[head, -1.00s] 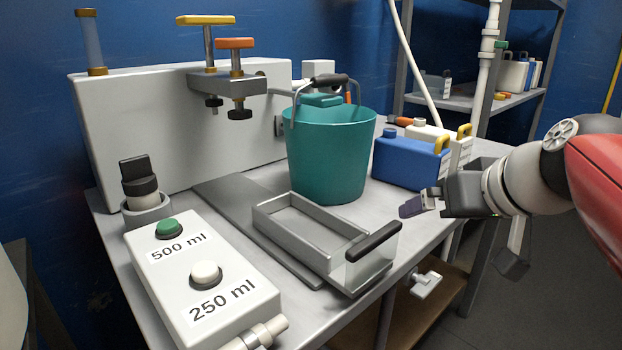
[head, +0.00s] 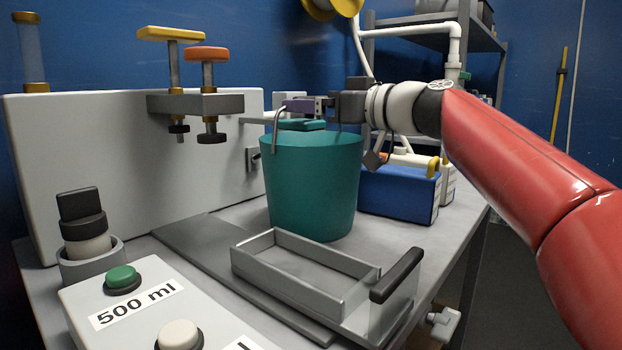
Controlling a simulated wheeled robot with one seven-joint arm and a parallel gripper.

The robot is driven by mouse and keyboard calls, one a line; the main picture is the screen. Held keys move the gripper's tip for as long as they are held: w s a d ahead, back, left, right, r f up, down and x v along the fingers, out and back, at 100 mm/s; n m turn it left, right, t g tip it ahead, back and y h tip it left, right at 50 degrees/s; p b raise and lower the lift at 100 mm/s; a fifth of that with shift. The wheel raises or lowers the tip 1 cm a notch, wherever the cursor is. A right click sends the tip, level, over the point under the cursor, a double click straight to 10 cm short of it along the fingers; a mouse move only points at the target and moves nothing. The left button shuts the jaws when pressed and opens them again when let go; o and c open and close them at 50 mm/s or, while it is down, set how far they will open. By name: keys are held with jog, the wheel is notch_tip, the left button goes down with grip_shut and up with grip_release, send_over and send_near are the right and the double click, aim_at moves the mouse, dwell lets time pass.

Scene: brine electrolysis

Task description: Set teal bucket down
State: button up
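The teal bucket (head: 311,190) stands upright on the grey bench (head: 395,233), behind the metal tray. Its wire handle (head: 275,132) rises on the left side, and its top and dark grip are hidden at my gripper. My gripper (head: 300,105) is above the bucket's rim, reaching in from the right, with its purple fingers level at the handle's top. Whether the fingers are closed around the handle cannot be seen from this side. A teal piece (head: 301,125) shows at the bucket's mouth.
A metal tray with a black handle (head: 397,275) lies in front of the bucket. Blue (head: 398,193) and white containers stand close on its right. A white panel with clamps (head: 205,103) is at left, and a button box (head: 135,315) at front left.

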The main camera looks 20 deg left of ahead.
jog(key=shift+x, duration=1)
jog(key=c, duration=1.5)
jog(key=shift+c, duration=0.5)
jog(key=shift+r, duration=0.15)
